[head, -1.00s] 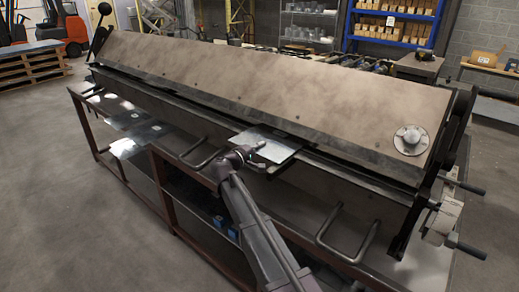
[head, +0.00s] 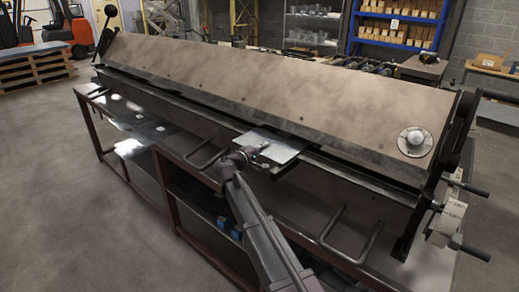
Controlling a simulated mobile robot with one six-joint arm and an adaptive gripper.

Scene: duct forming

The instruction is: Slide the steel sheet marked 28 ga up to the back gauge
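A small, light grey steel sheet (head: 284,149) lies at the front lip of the large bending brake, near its middle. Its far edge reaches the dark front edge of the clamping beam (head: 250,87); whether it passes underneath is hard to see. No 28 ga marking is readable at this size. My gripper (head: 261,149) is at the near left part of the sheet, its tip over or against it. The fingers are too small and dark to tell whether they are open or gripping. The back gauge is not identifiable, as the beam hides the area behind it.
Several other sheets (head: 130,147) lie on the brake's left front ledge. Bar handles (head: 350,240) stick out at the front, with one near my arm. A lever with a ball (head: 108,11) stands at the far left end. Blue shelving (head: 398,18) is behind.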

